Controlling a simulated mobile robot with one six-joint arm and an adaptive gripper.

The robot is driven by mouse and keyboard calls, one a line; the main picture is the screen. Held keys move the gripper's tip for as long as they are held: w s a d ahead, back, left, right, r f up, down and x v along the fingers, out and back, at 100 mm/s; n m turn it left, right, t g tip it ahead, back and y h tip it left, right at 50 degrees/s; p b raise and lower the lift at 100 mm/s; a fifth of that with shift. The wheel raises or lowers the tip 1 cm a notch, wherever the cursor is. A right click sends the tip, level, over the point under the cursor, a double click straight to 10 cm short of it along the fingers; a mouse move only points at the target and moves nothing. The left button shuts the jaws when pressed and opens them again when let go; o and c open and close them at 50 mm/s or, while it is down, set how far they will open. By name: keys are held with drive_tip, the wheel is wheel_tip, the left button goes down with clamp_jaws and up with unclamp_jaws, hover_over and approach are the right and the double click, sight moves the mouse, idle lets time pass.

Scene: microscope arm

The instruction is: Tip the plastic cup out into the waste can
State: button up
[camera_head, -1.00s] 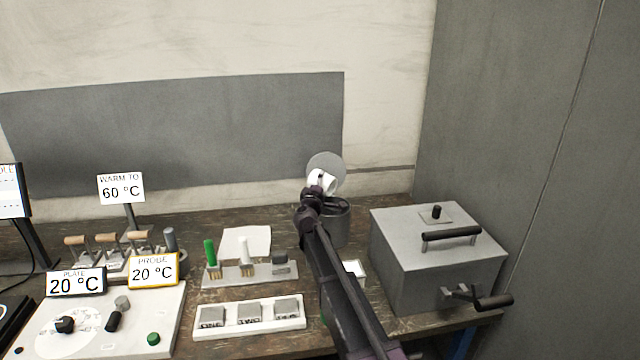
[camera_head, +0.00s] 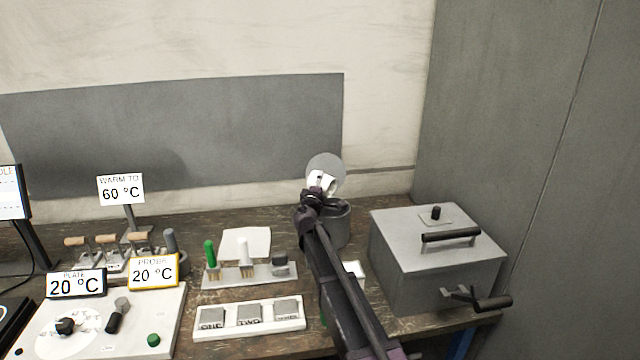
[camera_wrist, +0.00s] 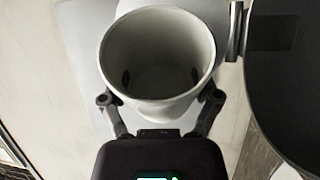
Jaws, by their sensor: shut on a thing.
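The white plastic cup (camera_head: 322,183) is in my gripper (camera_head: 318,192), beside and above the grey waste can (camera_head: 341,230) in the head view. In the wrist view, the fingers of my gripper (camera_wrist: 160,92) are shut around the cup (camera_wrist: 158,104). Its mouth faces the camera. Two dark marks show inside the cup, and no other contents can be made out. The dark open waste can (camera_wrist: 288,85) is just right of the cup there. A round grey lid (camera_head: 324,164) stands raised behind the cup. My arm hides part of the can.
A grey metal box (camera_head: 430,255) with black handles stands right of the can. A rack (camera_head: 250,275) with green and white handled tools and a white three-block tray (camera_head: 250,318) lie left of my arm. A wall is close behind.

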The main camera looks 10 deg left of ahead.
sight(332, 180)
drive_tip(key=shift+n+g+y+p, duration=0.4)
drive_tip(key=shift+n+p, duration=0.45)
drive_tip(key=shift+n, duration=0.75)
drive_tip(key=shift+f, duration=0.1)
drive_tip(key=shift+r+n+p, duration=0.2)
drive_tip(key=shift+n+p, duration=0.2)
drive_tip(key=shift+s+d+r+n+g+p, duration=0.1)
drive_tip(key=shift+r+n+g+p, duration=0.15)
drive_tip(key=shift+n+g+p, duration=0.35)
drive_tip(key=shift+s+d+r+n+g+p, duration=0.1)
drive_tip(key=shift+r+n+g+p, duration=0.15)
drive_tip(key=shift+n+p, duration=0.5)
drive_tip(key=shift+d+r+n+g+h+p, duration=0.25)
drive_tip(key=shift+n+g+h+p, duration=0.25)
drive_tip(key=shift+n+p, duration=0.5)
drive_tip(key=n+p, duration=0.1)
drive_tip(key=d+n+g+h+p, duration=0.1)
drive_tip(key=n, duration=0.1)
drive_tip(key=shift+s+r+g+p, duration=0.25)
drive_tip(key=shift+s+r+p, duration=0.1)
drive_tip(key=shift+p, duration=0.05)
drive_tip(key=d+n+g+h, duration=0.1)
drive_tip(key=n, duration=0.1)
drive_tip(key=s+n+h+p, duration=0.1)
drive_tip(key=shift+d+n+g, duration=0.35)
drive_tip(key=shift+g, duration=0.05)
